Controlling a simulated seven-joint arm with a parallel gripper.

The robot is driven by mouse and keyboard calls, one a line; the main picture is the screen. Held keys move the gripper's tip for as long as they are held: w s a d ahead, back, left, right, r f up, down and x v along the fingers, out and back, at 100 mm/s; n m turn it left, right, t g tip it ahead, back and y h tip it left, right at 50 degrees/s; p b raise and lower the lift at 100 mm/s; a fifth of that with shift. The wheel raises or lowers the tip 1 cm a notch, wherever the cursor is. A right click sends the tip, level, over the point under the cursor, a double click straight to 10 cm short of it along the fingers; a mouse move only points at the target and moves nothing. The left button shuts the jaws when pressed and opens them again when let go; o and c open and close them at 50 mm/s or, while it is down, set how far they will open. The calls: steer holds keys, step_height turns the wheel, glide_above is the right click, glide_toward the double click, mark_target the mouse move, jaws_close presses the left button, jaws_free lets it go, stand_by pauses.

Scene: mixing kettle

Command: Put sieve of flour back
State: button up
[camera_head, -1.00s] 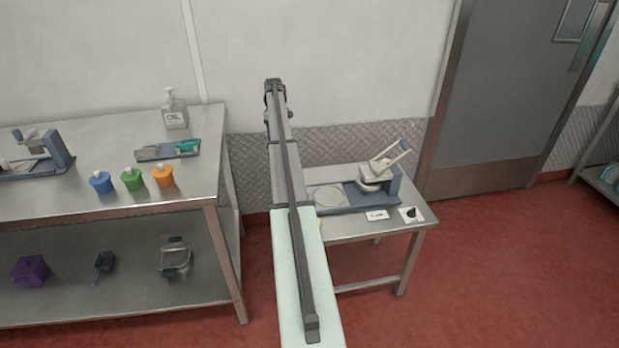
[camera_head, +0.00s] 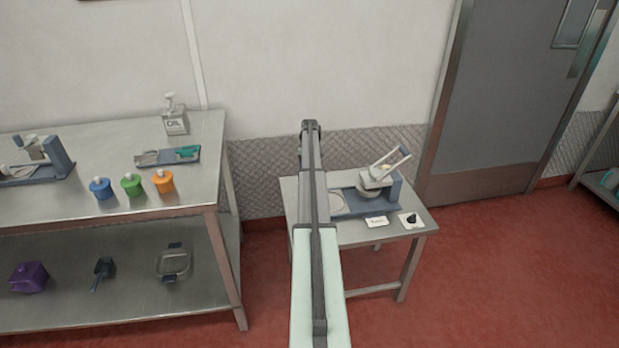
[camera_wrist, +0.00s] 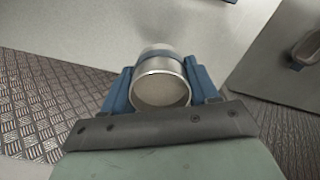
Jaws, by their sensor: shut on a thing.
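The sieve of flour (camera_wrist: 161,68) is a round metal cup with a blue band and a pale, flour-like surface inside its rim. My gripper (camera_wrist: 160,90) is shut on it, with a blue finger on each side, in the wrist view. In the head view my arm hides the gripper and the sieve. The small steel table (camera_head: 350,238) stands beyond and right of my arm. On it is a blue stand (camera_head: 372,205) with a metal device (camera_head: 375,180) and tilted handle at its right. A pale round plate lies at its left, partly hidden.
Two small cards lie at the table's front, one with a dark item (camera_head: 411,219). The larger steel bench (camera_head: 90,225) at left holds blue, green and orange containers (camera_head: 165,182), an oil bottle (camera_head: 175,118) and a small tray (camera_head: 168,157). A door (camera_head: 500,100) stands at right.

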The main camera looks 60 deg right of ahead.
steer(key=shift+f, duration=2.5)
steer(key=o, duration=1.1)
steer(key=shift+f, duration=0.15)
step_height(320, 180, up, 12)
steer(key=shift+r, duration=0.2)
